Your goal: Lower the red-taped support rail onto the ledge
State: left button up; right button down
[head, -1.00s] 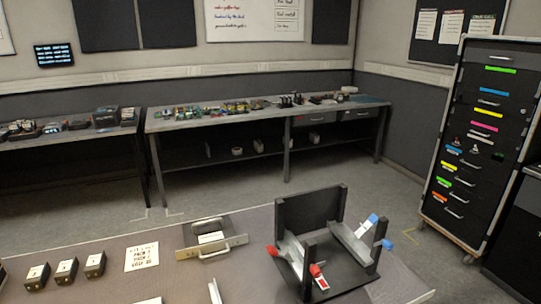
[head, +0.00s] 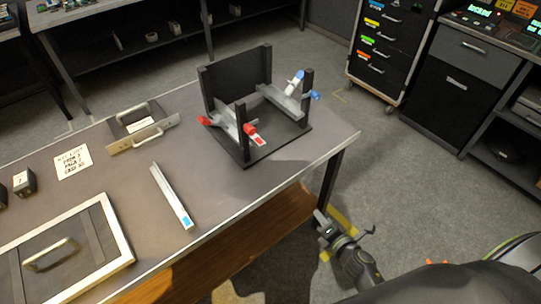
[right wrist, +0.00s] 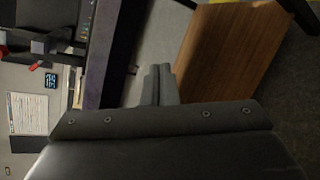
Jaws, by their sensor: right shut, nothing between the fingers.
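A black frame (head: 235,80) with a back panel, corner posts and a base plate stands at the table's far right. A second grey rail (head: 279,103) with blue parts is on the right side. My right gripper (head: 330,232) is shut and empty, beyond the table's right edge and well apart from the frame. Its closed fingers show in the right wrist view (right wrist: 159,84). My left gripper is out of view.
A loose grey bar with a blue end (head: 172,196) lies on the table (head: 120,195). A handled tray (head: 143,134), a paper card (head: 73,162) and a framed lid (head: 70,255) also lie there. A wooden shelf (head: 220,255) is below.

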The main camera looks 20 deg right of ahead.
jog(key=w+a+r+n+t+y, duration=0.2)
jog(key=w+a+r+n+y, duration=0.1)
jog(key=r+n, duration=0.55)
jog(key=n+y, duration=0.2)
jog(key=n, duration=0.5)
send_near(264, 146)
jog(key=p+x, duration=0.1)
jog(key=x, duration=0.4)
jog(key=shift+w+a+f, duration=0.1)
jog(key=shift+w+f, duration=0.05)
jog(key=shift+f, duration=0.05)
jog(key=shift+x, duration=0.8)
jog(key=shift+w+a, duration=0.25)
jog(key=shift+w, duration=0.55)
jog(key=shift+r+t, duration=0.25)
jog(key=shift+t, duration=0.05)
